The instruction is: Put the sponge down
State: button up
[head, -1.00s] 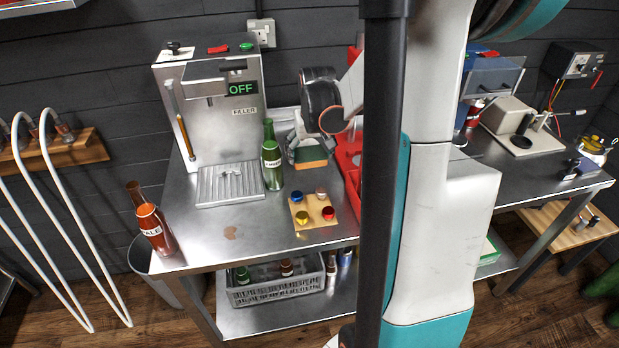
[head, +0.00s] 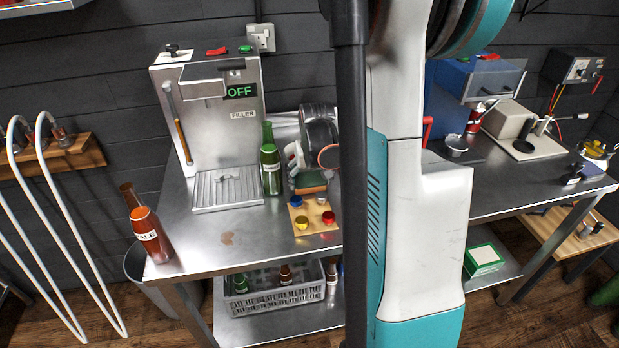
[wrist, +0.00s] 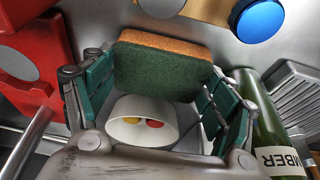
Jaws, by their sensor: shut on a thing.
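The sponge (wrist: 158,72), green with an orange layer, is held between the fingers of my gripper (wrist: 156,88) in the wrist view. In the head view my gripper (head: 301,164) is over the metal bench (head: 205,245), and the sponge (head: 311,182) shows just behind the wooden board of coloured caps (head: 315,228). I cannot tell whether the sponge touches the bench. A white cup (wrist: 124,132) with red and yellow pieces in it shows below the sponge in the wrist view.
The green bottle (head: 270,172) stands close left of my gripper, by the filler machine (head: 212,120). A red container (wrist: 30,65) is close in the wrist view.

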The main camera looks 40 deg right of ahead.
jog(key=o, duration=1)
jog(key=shift+f, duration=0.1)
jog(key=p+v, duration=0.4)
jog(key=v, duration=0.8)
jog(key=shift+p, duration=0.35)
